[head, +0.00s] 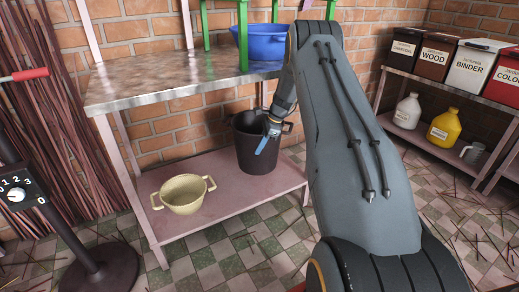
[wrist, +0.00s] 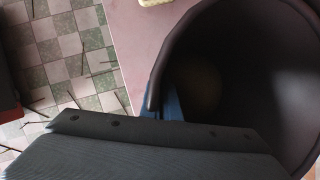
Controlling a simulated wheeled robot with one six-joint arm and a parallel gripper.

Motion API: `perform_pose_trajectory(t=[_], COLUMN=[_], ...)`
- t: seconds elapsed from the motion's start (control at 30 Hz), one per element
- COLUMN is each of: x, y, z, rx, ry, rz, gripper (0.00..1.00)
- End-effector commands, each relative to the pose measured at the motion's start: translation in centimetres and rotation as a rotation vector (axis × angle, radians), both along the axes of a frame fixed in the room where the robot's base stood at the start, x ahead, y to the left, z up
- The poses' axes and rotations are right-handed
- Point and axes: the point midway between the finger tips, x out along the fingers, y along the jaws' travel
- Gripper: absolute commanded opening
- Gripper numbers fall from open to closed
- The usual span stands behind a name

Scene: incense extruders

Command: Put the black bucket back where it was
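The black bucket (head: 262,158) stands upright on the right part of the pink lower shelf (head: 232,196), as far as I can see. My gripper (head: 267,144) is at its near rim, with a blue finger lying against the outside of the wall. In the wrist view the bucket (wrist: 255,75) fills the right side, and I look into its dark inside. The blue fingers (wrist: 164,104) sit close together on both sides of the rim, shut on it. The gripper's own body hides the lower part of the wrist view.
A cream two-handled pot (head: 184,195) stands left on the same shelf. The metal tabletop (head: 165,85) is above, with a blue tub (head: 262,44) under a green frame. Jugs (head: 444,127) and labelled bins (head: 473,67) fill a rack at right. A black stand (head: 98,265) is at left.

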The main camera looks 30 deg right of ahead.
Motion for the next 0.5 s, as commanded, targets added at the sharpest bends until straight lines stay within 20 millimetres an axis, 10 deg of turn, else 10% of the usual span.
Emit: perform_pose_trajectory(t=[0.5], x=[0.3], y=[0.1], z=[-4.5], rx=[-0.002], ry=[-0.004], rz=[0.003], gripper=[0.0])
